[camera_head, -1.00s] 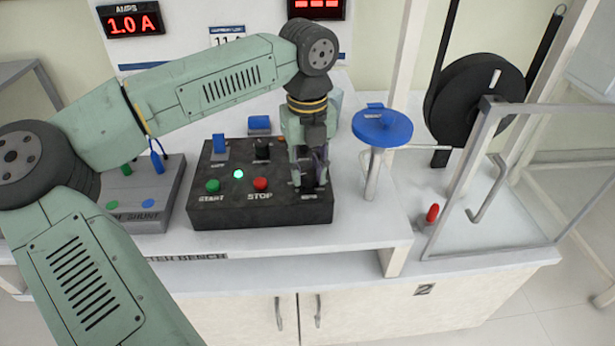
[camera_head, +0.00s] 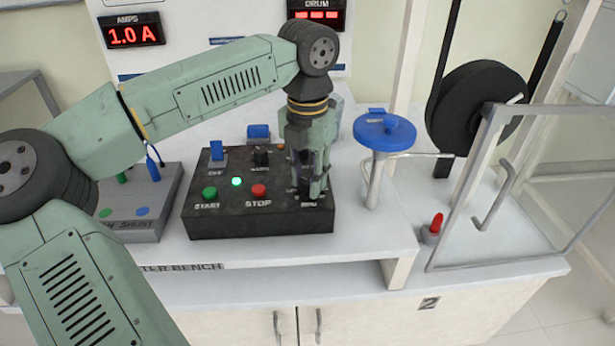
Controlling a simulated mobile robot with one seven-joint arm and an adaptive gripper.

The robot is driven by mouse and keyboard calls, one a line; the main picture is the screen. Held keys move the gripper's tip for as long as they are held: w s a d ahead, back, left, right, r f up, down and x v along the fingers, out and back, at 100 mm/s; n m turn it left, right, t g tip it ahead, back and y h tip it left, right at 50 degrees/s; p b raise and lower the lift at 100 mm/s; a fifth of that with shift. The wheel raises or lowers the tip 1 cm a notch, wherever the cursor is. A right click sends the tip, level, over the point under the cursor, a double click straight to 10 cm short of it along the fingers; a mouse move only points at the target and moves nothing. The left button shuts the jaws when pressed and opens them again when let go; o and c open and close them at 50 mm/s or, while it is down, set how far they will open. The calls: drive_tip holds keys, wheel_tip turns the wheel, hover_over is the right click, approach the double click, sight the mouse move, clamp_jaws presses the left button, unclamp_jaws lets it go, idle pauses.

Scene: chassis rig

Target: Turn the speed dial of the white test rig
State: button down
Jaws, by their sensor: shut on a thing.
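The white test rig (camera_head: 350,245) stands ahead with a black control box (camera_head: 225,222) on its bench. The box has a green START button (camera_head: 209,193), a red STOP button (camera_head: 258,191), a lit green lamp (camera_head: 237,182), a blue switch (camera_head: 217,152) and a black knob (camera_head: 261,156). My gripper (camera_head: 314,192) points down at the right part of the box. It is shut on a small dark dial there, mostly hidden by the fingers. The label under it is partly covered. The black drum wheel (camera_head: 470,100) is at the right.
A blue round handwheel (camera_head: 384,131) on a post stands close right of my gripper. A clear framed guard (camera_head: 510,180) and a red-topped knob (camera_head: 436,223) are farther right. A grey shunt box (camera_head: 150,200) is at the left. The AMPS display (camera_head: 133,31) reads 1.0 A.

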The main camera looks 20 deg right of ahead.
sight(308, 180)
drive_tip(key=shift+m, duration=0.9)
drive_tip(key=c, duration=1.2)
unclamp_jaws()
drive_tip(key=shift+c, duration=0.2)
drive_tip(key=shift+r, duration=0.1)
wheel_tip(308, 180, up, 12)
drive_tip(key=shift+d, duration=0.1)
